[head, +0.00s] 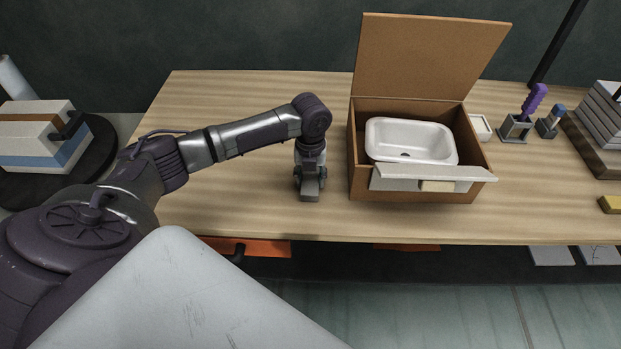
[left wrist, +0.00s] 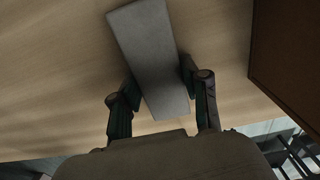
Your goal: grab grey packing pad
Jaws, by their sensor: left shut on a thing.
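The grey packing pad (left wrist: 150,50) is a flat, oblong grey piece in the left wrist view, lying between the two fingers of my left gripper (left wrist: 160,80). The fingers touch its two long sides, and the gripper is shut on it. In the head view my left gripper (head: 310,188) points down at the wooden table, just left of the open cardboard box. There the gripper mostly hides the pad, and I cannot tell whether the pad is clear of the table. My right gripper is not in view.
The open cardboard box (head: 357,165) holds a white basin (head: 400,135); its lid stands up at the back and a pale flap hangs over its front. A holder with a purple-handled tool (head: 534,100) stands to the right. The wooden table (head: 235,205) is clear left of my gripper.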

